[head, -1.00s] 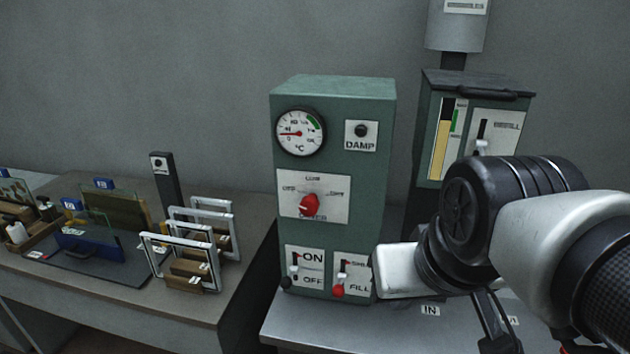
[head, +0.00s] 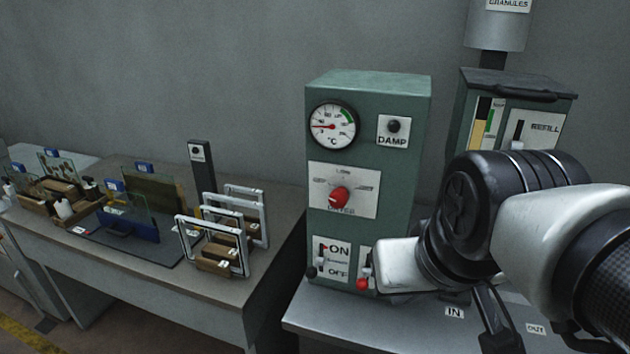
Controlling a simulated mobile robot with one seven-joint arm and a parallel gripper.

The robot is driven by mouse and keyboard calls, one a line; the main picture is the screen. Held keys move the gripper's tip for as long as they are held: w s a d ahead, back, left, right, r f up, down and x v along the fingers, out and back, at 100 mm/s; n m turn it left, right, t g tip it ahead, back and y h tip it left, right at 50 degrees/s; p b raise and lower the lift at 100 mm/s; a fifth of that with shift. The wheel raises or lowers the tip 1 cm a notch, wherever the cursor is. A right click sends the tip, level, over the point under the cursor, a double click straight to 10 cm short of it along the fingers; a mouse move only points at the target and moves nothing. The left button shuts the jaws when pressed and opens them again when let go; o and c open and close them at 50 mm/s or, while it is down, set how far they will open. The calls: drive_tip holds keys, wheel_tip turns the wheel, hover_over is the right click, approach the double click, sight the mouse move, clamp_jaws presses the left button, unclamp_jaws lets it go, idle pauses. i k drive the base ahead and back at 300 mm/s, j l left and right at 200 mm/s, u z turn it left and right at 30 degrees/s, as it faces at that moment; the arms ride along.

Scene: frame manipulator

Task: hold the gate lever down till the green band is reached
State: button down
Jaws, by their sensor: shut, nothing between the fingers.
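The hopper unit (head: 548,93) stands at the back right. Its gauge has a yellow column (head: 480,133) with black above it and a green band (head: 490,122) on its right side. Beside it a REFILL plate (head: 544,128) carries a lever (head: 518,131); my arm hides its lower part. No other lever in view is marked as a gate. The dark end of my gripper (head: 497,335) hangs low over the grey bench, partly hidden by my wrist. It is shut, apart from the levers, and nothing shows in it.
A green cabinet (head: 367,130) with a dial thermometer (head: 332,127), red knob (head: 339,197) and switches stands left of my arm; my wrist covers part of its lower right switch. The bench (head: 330,320) has IN and OUT labels. A table (head: 150,262) with frames is further left.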

sight(361, 285)
drive_tip(key=j+z, duration=0.25)
drive_tip(key=i+j+z, duration=0.5)
drive_tip(key=k+l, duration=0.05)
drive_tip(key=k, duration=0.05)
